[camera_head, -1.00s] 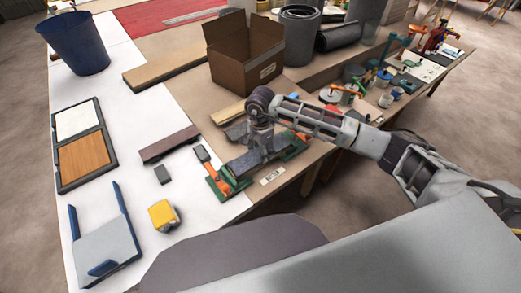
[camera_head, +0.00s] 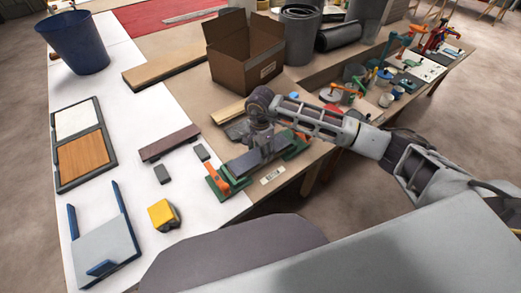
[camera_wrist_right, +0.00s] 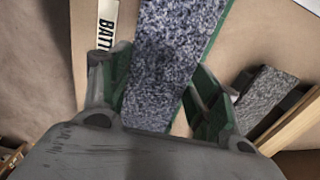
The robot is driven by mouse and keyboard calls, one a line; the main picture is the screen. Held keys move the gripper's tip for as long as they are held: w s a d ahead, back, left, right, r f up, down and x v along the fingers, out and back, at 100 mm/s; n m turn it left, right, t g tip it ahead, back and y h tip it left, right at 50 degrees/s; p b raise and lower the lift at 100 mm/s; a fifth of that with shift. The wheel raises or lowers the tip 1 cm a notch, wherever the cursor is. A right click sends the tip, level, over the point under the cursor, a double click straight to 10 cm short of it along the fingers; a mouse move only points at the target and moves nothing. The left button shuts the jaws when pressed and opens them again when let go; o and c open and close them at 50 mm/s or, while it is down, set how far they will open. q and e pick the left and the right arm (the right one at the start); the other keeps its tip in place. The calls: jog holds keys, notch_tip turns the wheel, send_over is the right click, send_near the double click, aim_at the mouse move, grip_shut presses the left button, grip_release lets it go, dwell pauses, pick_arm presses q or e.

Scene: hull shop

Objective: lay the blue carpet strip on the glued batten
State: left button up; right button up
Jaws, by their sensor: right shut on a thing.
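The blue-grey speckled carpet strip (camera_head: 245,163) lies lengthwise between two green fixtures with orange parts, the near-left one (camera_head: 222,185) and the far-right one (camera_head: 297,148). My right gripper (camera_head: 262,146) reaches down over the strip and is shut on it. In the right wrist view the strip (camera_wrist_right: 165,50) runs between the green-padded fingers (camera_wrist_right: 160,95). A thin green edge shows along its right side. The batten is mostly hidden under the strip; I cannot tell whether they touch. A label beginning "BATT" (camera_wrist_right: 106,22) lies beside it. My left gripper is not in view.
A grey speckled piece (camera_wrist_right: 262,98) and a wooden strip (camera_head: 228,113) lie behind the fixtures. A cardboard box (camera_head: 245,65) stands further back. Small dark blocks, a brown strip (camera_head: 170,143) and a yellow block (camera_head: 163,214) lie left on the white surface.

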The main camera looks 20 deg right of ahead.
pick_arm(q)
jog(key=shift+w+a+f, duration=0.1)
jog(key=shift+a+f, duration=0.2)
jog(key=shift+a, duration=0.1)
pick_arm(e)
jog(key=shift+f, duration=0.25)
dwell(0.4)
jog(key=o, duration=1.1)
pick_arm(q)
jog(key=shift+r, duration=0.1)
pick_arm(e)
jog(key=shift+r, duration=0.15)
jog(key=shift+r+p, duration=0.4)
jog(key=shift+r, duration=0.8)
jog(key=shift+r+p, duration=0.45)
jog(key=shift+r, duration=1.15)
jog(key=shift+r+p, duration=0.4)
jog(key=shift+r, duration=0.15)
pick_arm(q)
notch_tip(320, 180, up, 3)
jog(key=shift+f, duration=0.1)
